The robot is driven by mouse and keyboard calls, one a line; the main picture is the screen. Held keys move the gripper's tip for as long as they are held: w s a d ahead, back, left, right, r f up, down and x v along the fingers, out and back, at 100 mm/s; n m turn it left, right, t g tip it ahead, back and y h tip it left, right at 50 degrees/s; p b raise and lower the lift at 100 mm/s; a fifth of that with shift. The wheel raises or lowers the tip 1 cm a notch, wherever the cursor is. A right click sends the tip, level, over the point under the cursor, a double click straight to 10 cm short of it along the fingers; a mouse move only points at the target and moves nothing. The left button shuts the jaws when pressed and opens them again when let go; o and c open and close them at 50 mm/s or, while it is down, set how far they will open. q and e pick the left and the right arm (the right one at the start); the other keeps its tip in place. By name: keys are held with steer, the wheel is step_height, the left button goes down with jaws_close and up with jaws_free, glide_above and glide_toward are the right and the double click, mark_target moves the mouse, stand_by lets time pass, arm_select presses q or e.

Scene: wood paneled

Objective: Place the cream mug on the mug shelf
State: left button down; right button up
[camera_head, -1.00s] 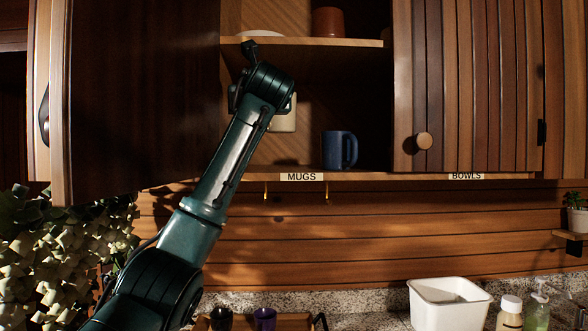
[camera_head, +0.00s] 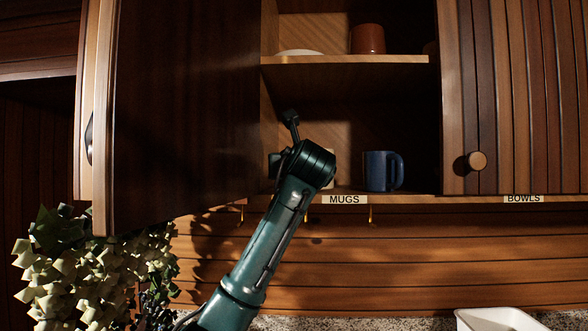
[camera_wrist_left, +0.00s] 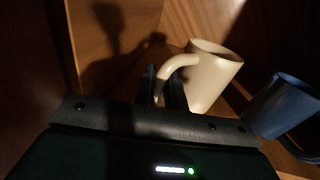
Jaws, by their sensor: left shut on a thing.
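The cream mug (camera_wrist_left: 214,76) shows in the left wrist view, with its handle toward my left gripper (camera_wrist_left: 164,84). The fingers are shut on that handle. In the head view the mug (camera_head: 330,166) is almost wholly hidden behind my left arm; only a pale sliver shows. It is inside the open cabinet, on or just above the lower shelf marked MUGS (camera_head: 420,199); I cannot tell whether its base touches. A blue mug (camera_head: 382,171) stands upright on this shelf to the right, also in the wrist view (camera_wrist_left: 281,106). My right gripper is not in view.
The upper shelf (camera_head: 345,61) holds a brown cup (camera_head: 368,39) and a pale dish (camera_head: 299,52). The open cabinet door (camera_head: 180,110) stands left of my arm. A closed door (camera_head: 510,95) covers the BOWLS side. A plant (camera_head: 70,270) hangs at lower left.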

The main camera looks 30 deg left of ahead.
arm_select(q)
steer(key=shift+f, duration=0.15)
steer(key=shift+f, duration=0.15)
steer(key=c, duration=1.5)
jaws_free()
steer(key=shift+o, duration=0.2)
steer(key=b+v, duration=0.4)
steer(key=v, duration=0.8)
steer(key=shift+s+d, duration=0.1)
